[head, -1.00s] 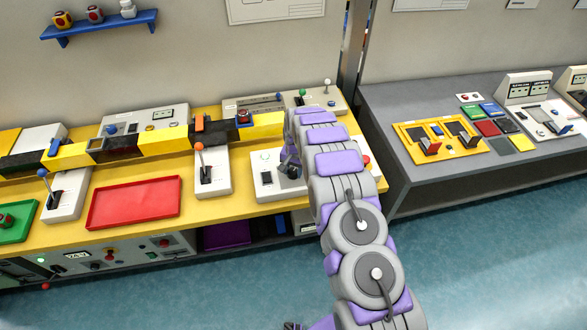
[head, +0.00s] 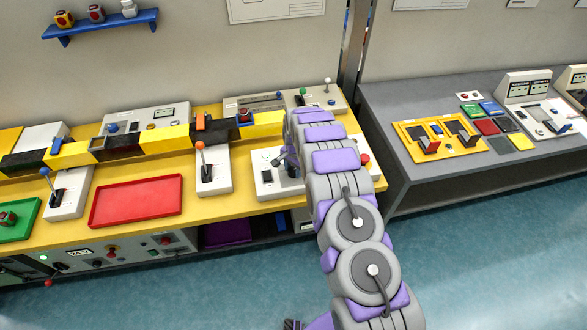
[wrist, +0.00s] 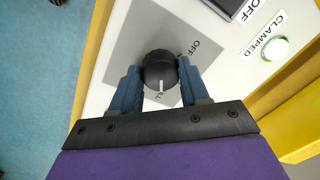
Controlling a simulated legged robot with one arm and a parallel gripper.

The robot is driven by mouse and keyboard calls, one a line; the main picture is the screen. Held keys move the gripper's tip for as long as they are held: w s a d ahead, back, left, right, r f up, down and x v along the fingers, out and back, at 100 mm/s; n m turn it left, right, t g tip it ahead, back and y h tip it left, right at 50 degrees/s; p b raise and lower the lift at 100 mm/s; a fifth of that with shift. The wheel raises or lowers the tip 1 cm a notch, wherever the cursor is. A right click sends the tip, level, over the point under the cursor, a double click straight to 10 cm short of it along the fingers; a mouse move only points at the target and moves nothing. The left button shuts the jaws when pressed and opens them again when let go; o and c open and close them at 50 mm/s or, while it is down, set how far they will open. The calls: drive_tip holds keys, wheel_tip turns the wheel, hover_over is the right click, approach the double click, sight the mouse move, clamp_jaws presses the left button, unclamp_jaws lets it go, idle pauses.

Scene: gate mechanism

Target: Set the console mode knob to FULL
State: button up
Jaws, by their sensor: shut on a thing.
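The black mode knob (wrist: 159,68) sits on a grey square of the white console panel (wrist: 222,78) in the wrist view. Its white pointer line faces down the picture, toward a partly hidden label (wrist: 159,96) ending in "LL". An "OFF" label (wrist: 195,47) is at the knob's upper right. My gripper (wrist: 158,74) is shut on the knob, one blue finger on each side. In the head view my gripper (head: 284,163) is at the white console (head: 263,187) on the yellow bench; my arm hides the knob there.
A green lamp (wrist: 275,48) sits by a "CLAMPED" label. An orange-topped lever (head: 204,165) stands left of the console, and a red button (head: 365,159) is to the right. A red tray (head: 136,200) lies farther left. A grey table (head: 400,180) stands at right.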

drive_tip(key=shift+w+a+r, duration=0.1)
drive_tip(key=shift+w+r, duration=0.05)
drive_tip(key=shift+w, duration=0.05)
drive_tip(key=o, duration=0.9)
drive_tip(key=shift+o, duration=0.7)
drive_tip(key=shift+s, duration=0.1)
wheel_tip(320, 180, up, 17)
drive_tip(key=shift+s+d, duration=0.3)
drive_tip(key=shift+d, duration=0.05)
